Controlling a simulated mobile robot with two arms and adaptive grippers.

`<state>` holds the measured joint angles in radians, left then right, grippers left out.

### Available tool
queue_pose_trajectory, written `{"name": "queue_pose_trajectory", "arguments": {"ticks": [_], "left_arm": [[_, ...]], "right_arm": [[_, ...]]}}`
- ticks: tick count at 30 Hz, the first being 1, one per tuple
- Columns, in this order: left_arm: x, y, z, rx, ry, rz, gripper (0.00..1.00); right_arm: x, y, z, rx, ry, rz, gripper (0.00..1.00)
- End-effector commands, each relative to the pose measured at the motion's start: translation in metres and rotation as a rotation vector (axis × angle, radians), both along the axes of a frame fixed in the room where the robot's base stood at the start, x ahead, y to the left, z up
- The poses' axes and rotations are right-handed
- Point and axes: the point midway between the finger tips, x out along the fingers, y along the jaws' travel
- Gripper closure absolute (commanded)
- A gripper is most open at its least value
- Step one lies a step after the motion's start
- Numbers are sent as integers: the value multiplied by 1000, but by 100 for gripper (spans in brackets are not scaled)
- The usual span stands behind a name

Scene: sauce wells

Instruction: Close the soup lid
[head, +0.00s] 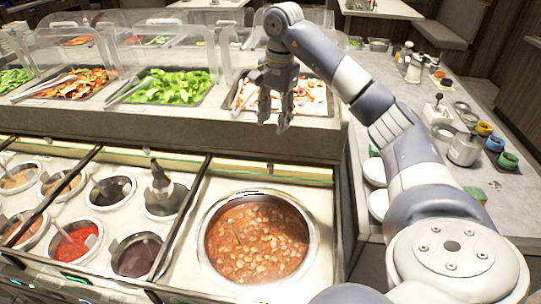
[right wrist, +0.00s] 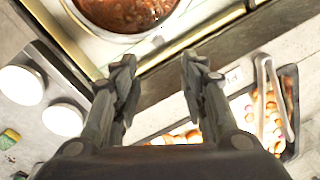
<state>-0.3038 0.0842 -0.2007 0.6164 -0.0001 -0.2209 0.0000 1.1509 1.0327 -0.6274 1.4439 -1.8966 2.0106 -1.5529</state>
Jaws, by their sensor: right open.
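The round soup pot (head: 312,232) sits open in the counter, filled with chunky reddish-brown soup (head: 257,240). Part of the pot also shows at the top of the right wrist view (right wrist: 165,26). No lid covers it. A pale raised strip (head: 300,170) with a small dark knob runs along the back of the soup compartment; I cannot tell whether it is the lid. My right gripper (head: 274,112) hangs behind the pot, above the front of the raised salad shelf. Its fingers are apart and empty in the right wrist view (right wrist: 160,65). My left gripper is out of view.
Smaller sauce wells (head: 75,240) with ladles lie left of the pot. Food trays (head: 170,88) with tongs and clear covers stand on the raised shelf behind. White plates (head: 374,171) and several small jars (head: 485,128) are on the right counter.

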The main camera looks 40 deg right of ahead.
Motion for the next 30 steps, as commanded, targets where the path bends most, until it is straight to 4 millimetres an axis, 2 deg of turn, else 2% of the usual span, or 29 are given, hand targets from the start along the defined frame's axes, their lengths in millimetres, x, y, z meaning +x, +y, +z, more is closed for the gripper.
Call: {"name": "queue_pose_trajectory", "arguments": {"ticks": [1, 7, 16, 30], "left_arm": [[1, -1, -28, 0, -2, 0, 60], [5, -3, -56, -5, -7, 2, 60], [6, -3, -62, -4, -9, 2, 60], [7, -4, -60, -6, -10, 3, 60]], "right_arm": [[0, 0, -27, 0, -1, 0, 60], [0, 0, -56, 0, -2, 0, 60], [1, 1, -72, 1, 1, 1, 60], [7, 2, -152, 1, 1, 1, 60]]}}
